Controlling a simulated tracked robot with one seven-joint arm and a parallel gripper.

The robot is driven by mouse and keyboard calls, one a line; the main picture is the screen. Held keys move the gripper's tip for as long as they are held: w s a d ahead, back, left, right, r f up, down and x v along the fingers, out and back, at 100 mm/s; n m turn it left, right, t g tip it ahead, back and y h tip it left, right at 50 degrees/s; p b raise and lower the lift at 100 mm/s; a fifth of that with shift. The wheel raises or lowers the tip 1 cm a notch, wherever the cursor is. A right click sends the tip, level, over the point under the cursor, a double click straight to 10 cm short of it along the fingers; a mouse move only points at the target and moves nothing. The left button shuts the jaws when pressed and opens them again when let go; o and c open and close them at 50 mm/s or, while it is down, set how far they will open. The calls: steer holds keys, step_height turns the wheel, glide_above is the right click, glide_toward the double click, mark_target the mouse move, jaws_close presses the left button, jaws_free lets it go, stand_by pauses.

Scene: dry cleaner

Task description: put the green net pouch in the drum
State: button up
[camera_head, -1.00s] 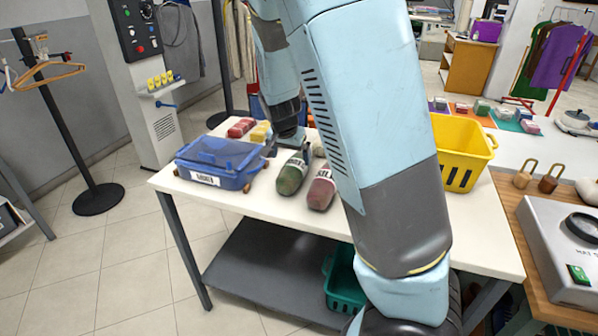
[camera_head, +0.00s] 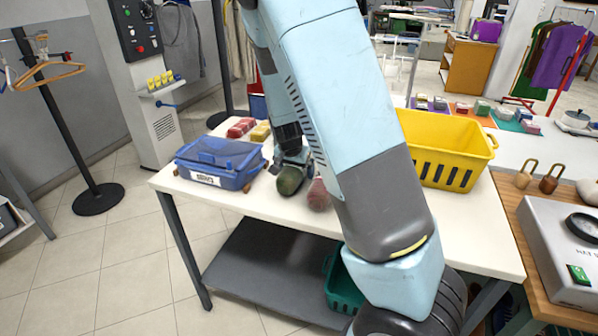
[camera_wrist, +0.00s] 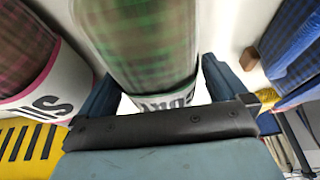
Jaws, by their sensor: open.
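The green net pouch (camera_head: 291,180), a rounded green checked bundle with a white label band, lies on the white table. It fills the upper middle of the wrist view (camera_wrist: 140,45). My gripper (camera_head: 294,158) is low over its far part, hiding some of it. In the wrist view the two dark fingers of my gripper (camera_wrist: 160,88) are open, one on each side of the pouch's labelled end. I cannot tell whether they touch it. I cannot pick out the drum for certain in these views.
A pink-red pouch (camera_head: 318,195) lies close beside the green one; it also shows in the wrist view (camera_wrist: 25,55). A lidded blue box (camera_head: 220,160) stands left, red and yellow bundles (camera_head: 241,127) behind it. A yellow basket (camera_head: 445,145) stands right on the white table (camera_head: 265,208).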

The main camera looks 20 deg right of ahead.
steer(key=shift+f, duration=0.25)
steer(key=shift+c, duration=0.5)
steer(key=c, duration=1.2)
steer(key=shift+w+r, duration=0.1)
steer(key=shift+r, duration=0.4)
step_height(320, 180, up, 2)
steer(key=shift+r, duration=0.25)
steer(key=shift+s+d+r, duration=0.1)
steer(key=shift+s+r, duration=1.5)
steer(key=shift+s, duration=0.75)
steer(key=shift+s+a+r, duration=0.1)
steer(key=shift+s+r, duration=1.5)
steer(key=shift+s, duration=0.7)
steer(key=shift+s+d+r, duration=0.1)
steer(key=shift+s+r, duration=1.5)
steer(key=shift+s, duration=0.75)
